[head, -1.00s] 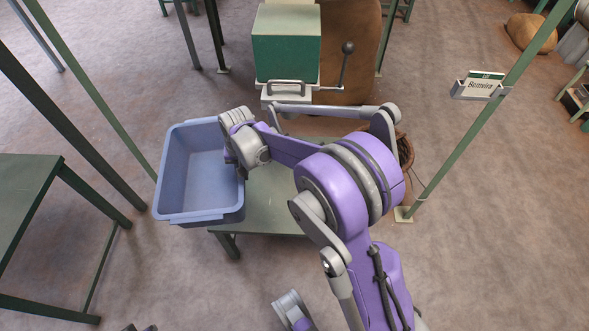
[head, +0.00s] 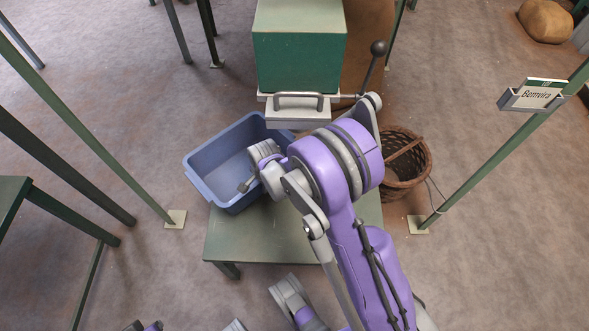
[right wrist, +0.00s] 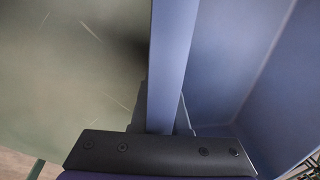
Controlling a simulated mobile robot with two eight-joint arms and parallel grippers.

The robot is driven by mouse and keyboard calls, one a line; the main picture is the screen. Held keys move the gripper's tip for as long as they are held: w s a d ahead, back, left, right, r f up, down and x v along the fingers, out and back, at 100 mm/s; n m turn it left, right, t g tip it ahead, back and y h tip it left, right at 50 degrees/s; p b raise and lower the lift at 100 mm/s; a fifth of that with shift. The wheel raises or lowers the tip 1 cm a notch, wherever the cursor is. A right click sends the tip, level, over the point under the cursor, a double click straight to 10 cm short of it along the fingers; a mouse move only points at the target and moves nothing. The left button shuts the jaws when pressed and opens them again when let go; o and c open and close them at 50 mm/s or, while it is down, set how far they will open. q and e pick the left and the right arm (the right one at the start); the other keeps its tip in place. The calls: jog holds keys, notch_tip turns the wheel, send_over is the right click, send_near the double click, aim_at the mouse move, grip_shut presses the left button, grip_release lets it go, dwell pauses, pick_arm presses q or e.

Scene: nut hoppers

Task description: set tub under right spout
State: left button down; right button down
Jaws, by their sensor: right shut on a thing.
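The blue tub (head: 212,190) is empty in the head view, turned askew at the left of a low green table (head: 240,245). Its far right corner reaches the front of the green hopper (head: 298,60), below a pale ledge with a handle (head: 298,112). The spout itself cannot be made out. My right gripper (head: 248,184) is shut on the tub's near right rim. In the right wrist view the tub's rim (right wrist: 173,60) runs up between the fingers (right wrist: 162,115), with table top on the left. I cannot tell whether the tub touches the table. My left gripper is out of view.
A wicker basket (head: 405,165) stands on the floor right of the low table. A lever (head: 375,62) sticks out at the hopper's right. Green posts rise on both sides; the right one (head: 470,175) carries a name sign (head: 535,97). Another green table (head: 12,200) is at left.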

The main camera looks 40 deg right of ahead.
jog(key=shift+d+r, duration=0.1)
jog(key=shift+d, duration=0.15)
jog(key=s+d, duration=0.3)
jog(key=d, duration=0.1)
jog(key=s+d+b, duration=0.1)
jog(key=s+d, duration=0.7)
jog(key=d, duration=0.1)
jog(key=shift+s, duration=0.15)
notch_tip(320, 180, down, 4)
jog(key=shift+d+r+b, duration=0.15)
jog(key=shift+r+b, duration=0.05)
jog(key=shift+b, duration=0.8)
jog(key=shift+s+r, duration=0.1)
jog(key=c, duration=1.3)
grip_release()
jog(key=o, duration=0.4)
